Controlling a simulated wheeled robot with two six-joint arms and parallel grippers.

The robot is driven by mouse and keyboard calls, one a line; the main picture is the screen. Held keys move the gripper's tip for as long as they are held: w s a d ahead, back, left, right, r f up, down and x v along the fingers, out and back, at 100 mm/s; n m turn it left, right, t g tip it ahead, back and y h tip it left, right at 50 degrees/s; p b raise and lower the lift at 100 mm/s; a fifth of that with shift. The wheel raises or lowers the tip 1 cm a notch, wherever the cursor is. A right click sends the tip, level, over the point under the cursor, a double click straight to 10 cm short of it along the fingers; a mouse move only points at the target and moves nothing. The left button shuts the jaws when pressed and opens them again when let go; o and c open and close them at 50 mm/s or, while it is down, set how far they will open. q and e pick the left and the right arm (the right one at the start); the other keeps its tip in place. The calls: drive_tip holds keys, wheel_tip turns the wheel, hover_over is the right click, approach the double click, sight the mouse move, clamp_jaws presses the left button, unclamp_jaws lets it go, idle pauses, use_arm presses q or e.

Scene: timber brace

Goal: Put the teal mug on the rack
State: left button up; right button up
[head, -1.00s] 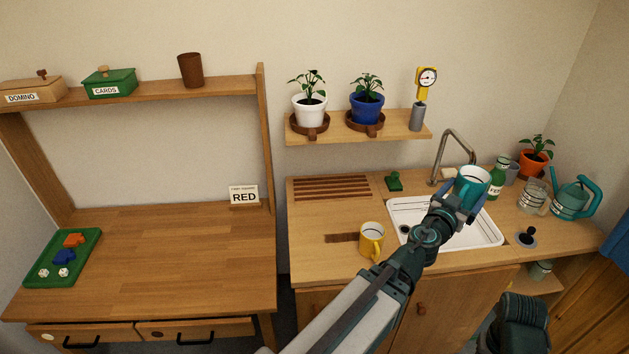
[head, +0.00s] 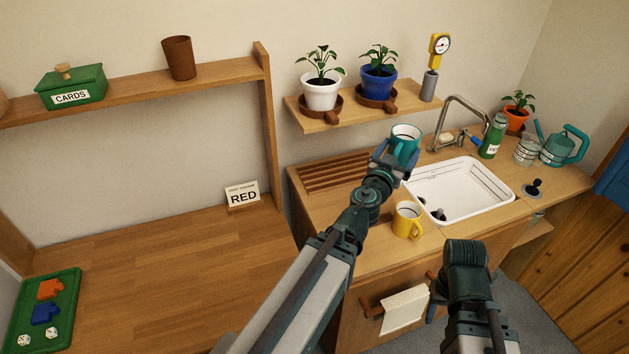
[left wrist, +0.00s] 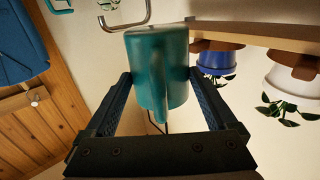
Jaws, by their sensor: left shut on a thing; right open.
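The teal mug (head: 405,140) is held upright above the counter, just right of the rack. My left gripper (head: 391,159) is shut on it. In the left wrist view the mug (left wrist: 157,70) sits between the two fingers of my left gripper (left wrist: 160,95), and that picture looks upside down. The rack (head: 335,173) is a set of brown wooden slats at the back left of the counter, with nothing on the part I see. My right gripper (head: 460,300) is open, low in front of the cabinet, and mostly hidden by its own arm.
A yellow mug (head: 407,221) stands on the counter in front of the left gripper. The white sink (head: 475,205) and tap (head: 462,104) are to the right. A wall shelf (head: 345,117) with two potted plants overhangs the rack area.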

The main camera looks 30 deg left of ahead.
use_arm(q)
drive_tip(key=a+f+y+b, duration=0.1)
drive_tip(key=a+f+b, duration=0.5)
drive_tip(key=f+b, duration=0.1)
drive_tip(key=s+a+f+n+b, duration=0.1)
drive_tip(key=a+f+b, duration=0.5)
drive_tip(key=f+b, duration=0.2)
wheel_tip(320, 180, down, 2)
drive_tip(key=shift+s+a+f+y, duration=0.25)
drive_tip(key=shift+s+y, duration=0.05)
drive_tip(key=shift+y, duration=0.1)
use_arm(e)
wheel_tip(320, 180, down, 18)
drive_tip(key=shift+w+d+r, duration=0.15)
drive_tip(key=shift+w+d, duration=0.05)
drive_tip(key=shift+w, duration=0.05)
